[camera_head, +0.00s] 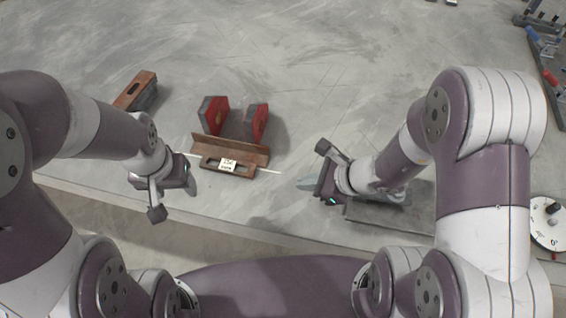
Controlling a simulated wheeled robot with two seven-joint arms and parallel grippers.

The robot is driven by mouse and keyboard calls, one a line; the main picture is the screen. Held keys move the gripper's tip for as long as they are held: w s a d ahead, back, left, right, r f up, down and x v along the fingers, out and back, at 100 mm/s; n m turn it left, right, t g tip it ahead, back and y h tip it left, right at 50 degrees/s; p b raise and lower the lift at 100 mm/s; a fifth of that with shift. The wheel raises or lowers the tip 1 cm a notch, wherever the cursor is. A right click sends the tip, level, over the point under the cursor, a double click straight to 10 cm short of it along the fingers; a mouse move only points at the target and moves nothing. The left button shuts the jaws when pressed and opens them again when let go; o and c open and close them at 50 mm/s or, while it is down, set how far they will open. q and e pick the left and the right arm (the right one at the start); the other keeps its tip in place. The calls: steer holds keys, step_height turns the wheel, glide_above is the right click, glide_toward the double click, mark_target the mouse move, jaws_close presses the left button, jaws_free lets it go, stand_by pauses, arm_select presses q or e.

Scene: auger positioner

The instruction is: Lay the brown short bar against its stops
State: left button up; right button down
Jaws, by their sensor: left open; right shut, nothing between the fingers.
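A rust-brown bar piece (230,148) with a slotted front and a small white label lies in the middle of the grey table, just in front of two red-faced dark blocks (214,115). My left gripper (188,182) is open and empty, left of and in front of the middle piece. My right gripper (309,184) is shut and empty, to the right of the middle piece.
A grey flat plate (385,214) lies under my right forearm. A white round dial (549,222) is at the right edge. A dark rack with blue and red items (545,70) stands at the far right. The back middle of the table is clear.

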mark_target(254, 176)
steer(key=shift+w+a+f+m+t, duration=0.15)
steer(key=shift+w+a+f+m, duration=0.15)
steer(key=shift+a+m, duration=0.2)
steer(key=shift+w+a+f+m+t, duration=0.2)
steer(key=shift+w+a+m, duration=0.1)
steer(key=shift+a+m, duration=0.15)
steer(key=b+x, duration=0.2)
steer(key=x, duration=0.6)
steer(key=shift+w+f, duration=0.15)
steer(key=shift+f, duration=0.15)
steer(key=w+a, duration=0.1)
steer(key=a, duration=0.1)
steer(key=shift+w+a+r+p, duration=0.25)
steer(key=shift+w+a+p, duration=0.05)
steer(key=shift+w+p, duration=0.1)
steer(key=shift+w+a, duration=0.2)
steer(key=shift+a, duration=0.1)
arm_select(q)
steer(key=shift+s+a+f, duration=0.15)
steer(key=shift+a+f, duration=0.25)
steer(key=shift+f, duration=0.25)
arm_select(e)
steer(key=shift+s, duration=0.1)
